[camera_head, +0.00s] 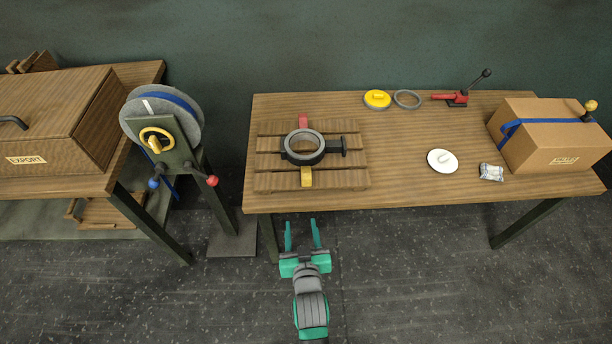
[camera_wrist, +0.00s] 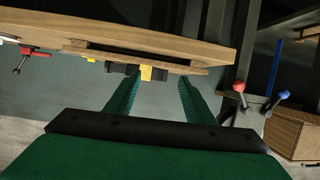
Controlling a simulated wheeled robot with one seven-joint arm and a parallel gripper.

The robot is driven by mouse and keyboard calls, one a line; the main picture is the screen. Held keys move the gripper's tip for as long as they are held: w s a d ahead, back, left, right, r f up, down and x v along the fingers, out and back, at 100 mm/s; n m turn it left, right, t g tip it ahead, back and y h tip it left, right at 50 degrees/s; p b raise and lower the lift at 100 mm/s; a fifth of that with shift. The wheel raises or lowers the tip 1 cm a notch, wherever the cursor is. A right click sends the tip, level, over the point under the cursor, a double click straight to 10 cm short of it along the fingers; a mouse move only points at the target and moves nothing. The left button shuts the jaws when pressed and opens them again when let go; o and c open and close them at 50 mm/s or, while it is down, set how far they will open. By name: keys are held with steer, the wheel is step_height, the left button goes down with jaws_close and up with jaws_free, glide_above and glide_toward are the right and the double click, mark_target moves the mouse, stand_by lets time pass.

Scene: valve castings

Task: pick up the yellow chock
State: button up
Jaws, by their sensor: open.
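The yellow chock (camera_head: 306,177) is a small block on the slatted wooden pallet (camera_head: 275,182), against the near side of a dark ring-shaped valve casting (camera_head: 287,155). A red chock (camera_head: 303,120) sits at the casting's far side. My gripper (camera_head: 302,234) is open and empty, short of the table's front edge and roughly in line with the yellow chock. In the wrist view, which looks upside down, the yellow chock (camera_wrist: 147,73) shows between the two green fingers (camera_wrist: 159,88), farther off and apart from them.
The table (camera_head: 400,190) also bears a yellow disc (camera_head: 377,99), grey ring (camera_head: 407,98), red clamp (camera_head: 457,98), white plate (camera_head: 436,166), small packet (camera_head: 491,173) and cardboard box (camera_head: 547,153). Left stands a wheel stand (camera_head: 185,150) with knobbed handles.

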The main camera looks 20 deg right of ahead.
steer(key=m, duration=0.1)
glide_toward(307, 181)
steer(key=w, duration=0.2)
steer(key=shift+g+h, duration=0.3)
steer(key=x, duration=0.5)
steer(key=shift+w+d, duration=0.35)
steer(key=shift+d, duration=0.05)
steer(key=shift+a+f+x, duration=0.1)
steer(key=shift+x, duration=0.8)
steer(key=shift+a+f+x, duration=0.1)
steer(key=shift+a+x, duration=0.05)
steer(key=shift+x, duration=0.7)
steer(key=shift+a+f+x, duration=0.1)
steer(key=shift+f+x, duration=0.05)
steer(key=shift+x, duration=0.75)
steer(key=c, duration=1.1)
